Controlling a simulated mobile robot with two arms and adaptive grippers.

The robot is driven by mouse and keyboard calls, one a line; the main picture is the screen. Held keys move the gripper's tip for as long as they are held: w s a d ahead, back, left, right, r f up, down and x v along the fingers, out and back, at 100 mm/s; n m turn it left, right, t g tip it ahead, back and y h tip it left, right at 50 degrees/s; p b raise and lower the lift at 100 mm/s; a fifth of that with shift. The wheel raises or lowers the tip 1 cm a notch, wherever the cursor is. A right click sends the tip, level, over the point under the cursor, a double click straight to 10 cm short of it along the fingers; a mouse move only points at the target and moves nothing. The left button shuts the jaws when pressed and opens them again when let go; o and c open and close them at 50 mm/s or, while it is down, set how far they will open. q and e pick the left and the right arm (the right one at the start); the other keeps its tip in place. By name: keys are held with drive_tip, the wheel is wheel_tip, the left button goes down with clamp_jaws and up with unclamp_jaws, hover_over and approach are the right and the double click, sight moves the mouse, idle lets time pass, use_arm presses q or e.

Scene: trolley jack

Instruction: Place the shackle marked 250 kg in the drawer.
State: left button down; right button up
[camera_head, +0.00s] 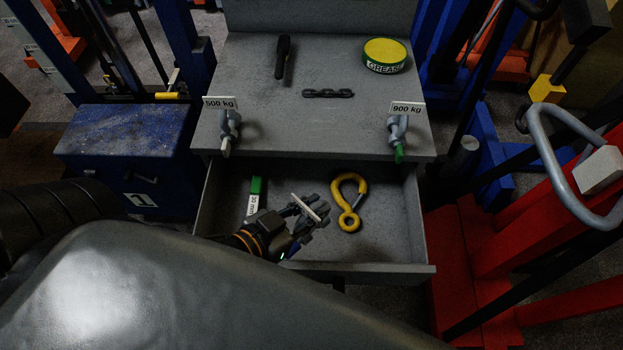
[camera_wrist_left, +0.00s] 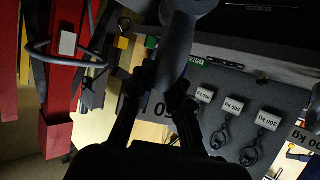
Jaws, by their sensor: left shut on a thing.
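My left gripper (camera_head: 308,216) hangs over the open drawer (camera_head: 380,268) and is shut on a grey shackle (camera_wrist_left: 178,48) with a white tag. In the head view this tag (camera_head: 305,207) shows nearly edge-on. My right gripper is not in view.
In the drawer lie a yellow hook (camera_head: 350,202) and a green-and-white labelled item (camera_head: 254,196). On the cabinet top are a 500 kg shackle (camera_head: 230,128), a 900 kg shackle (camera_head: 398,132), a chain piece (camera_head: 328,93), a black tool (camera_head: 283,57) and a grease tin (camera_head: 385,54).

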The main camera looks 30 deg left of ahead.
use_arm(q)
drive_tip(key=shift+d+f+b, duration=0.15)
drive_tip(key=shift+f+b, duration=0.15)
drive_tip(key=w+a+f+b, duration=0.3)
drive_tip(key=w+a+f, duration=0.2)
drive_tip(key=w+f, duration=0.7)
drive_tip(key=shift+w+a+f, duration=0.2)
drive_tip(key=shift+w+f, duration=0.05)
drive_tip(key=shift+f, duration=0.05)
drive_tip(key=c, duration=1.3)
unclamp_jaws()
drive_tip(key=shift+s+f, duration=0.1)
drive_tip(key=shift+f, duration=0.1)
drive_tip(key=shift+r, duration=0.1)
